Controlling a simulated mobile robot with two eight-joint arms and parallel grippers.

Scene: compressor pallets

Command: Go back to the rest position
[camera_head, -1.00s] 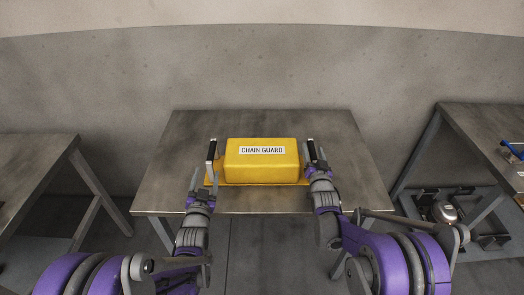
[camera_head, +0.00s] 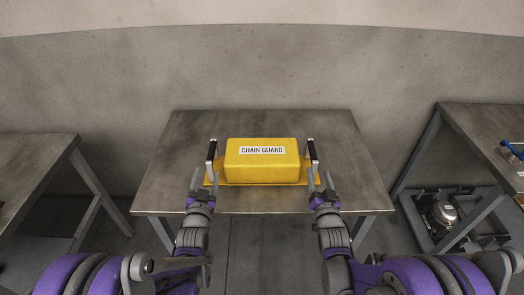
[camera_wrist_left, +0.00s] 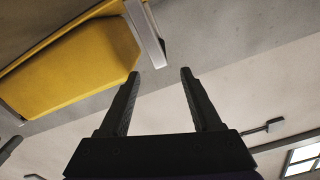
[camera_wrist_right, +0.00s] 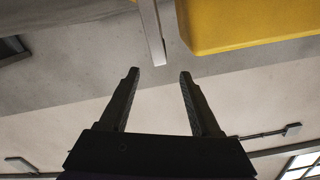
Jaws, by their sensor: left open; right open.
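The yellow chain guard (camera_head: 262,165), with a white "CHAIN GUARD" label, sits on the middle table and has an upright handle at each end. My left gripper (camera_head: 203,182) is open and empty, just in front of the left handle (camera_head: 212,155). In the left wrist view its fingers (camera_wrist_left: 158,75) are spread with nothing between them, and the guard (camera_wrist_left: 75,70) is beyond them. My right gripper (camera_head: 318,182) is open and empty, near the right handle (camera_head: 312,152). In the right wrist view its fingers (camera_wrist_right: 159,76) are apart and empty, close to the handle's end.
The middle table (camera_head: 185,135) is bare around the guard. Another table (camera_head: 35,150) stands at the left. A wall rises behind.

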